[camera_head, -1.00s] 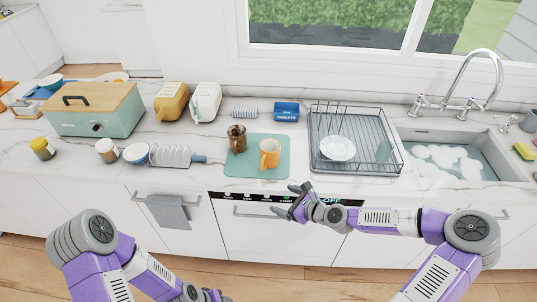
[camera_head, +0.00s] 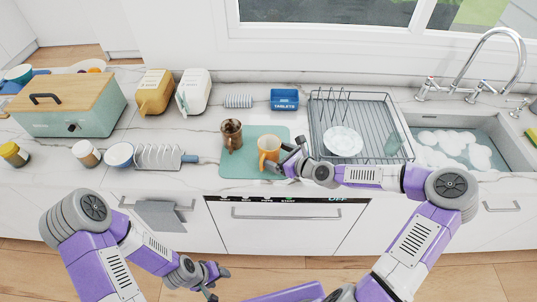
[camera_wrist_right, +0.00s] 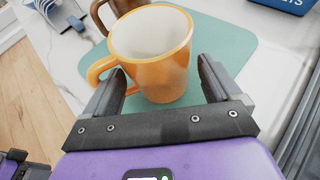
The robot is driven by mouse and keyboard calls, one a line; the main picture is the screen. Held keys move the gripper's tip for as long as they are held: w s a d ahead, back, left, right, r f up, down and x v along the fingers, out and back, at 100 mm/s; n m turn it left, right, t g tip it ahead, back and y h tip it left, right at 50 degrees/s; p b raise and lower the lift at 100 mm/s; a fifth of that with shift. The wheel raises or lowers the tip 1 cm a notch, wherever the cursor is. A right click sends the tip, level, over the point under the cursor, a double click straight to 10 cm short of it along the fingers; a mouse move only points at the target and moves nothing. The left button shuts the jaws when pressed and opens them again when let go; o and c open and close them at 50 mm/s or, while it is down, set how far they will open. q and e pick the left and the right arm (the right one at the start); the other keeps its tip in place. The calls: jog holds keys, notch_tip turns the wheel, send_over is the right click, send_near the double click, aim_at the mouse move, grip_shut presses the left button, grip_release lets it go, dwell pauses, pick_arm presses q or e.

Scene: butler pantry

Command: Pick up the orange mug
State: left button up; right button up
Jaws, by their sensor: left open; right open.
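The orange mug (camera_head: 268,150) stands upright on the green mat (camera_head: 232,172) on the counter. My right gripper (camera_head: 288,158) is at the mug's right side in the head view. In the right wrist view the orange mug (camera_wrist_right: 155,55) sits between and just beyond the open fingers of my right gripper (camera_wrist_right: 165,88). Its handle points to the left there, close to the left finger; I cannot tell whether they touch. My left gripper (camera_head: 218,283) is open and empty, low in front of the cabinets, far from the mug.
A brown mug (camera_head: 231,134) stands on the mat just left of the orange mug. A dish rack (camera_head: 360,110) with a white plate is to the right, with the sink beyond it. A toast rack (camera_head: 160,157) lies left of the mat. A blue tablets box (camera_head: 284,99) is behind.

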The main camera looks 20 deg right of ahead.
jog(key=shift+x, duration=1.8)
jog(key=shift+c, duration=0.3)
jog(key=shift+r, duration=0.1)
jog(key=c, duration=0.9)
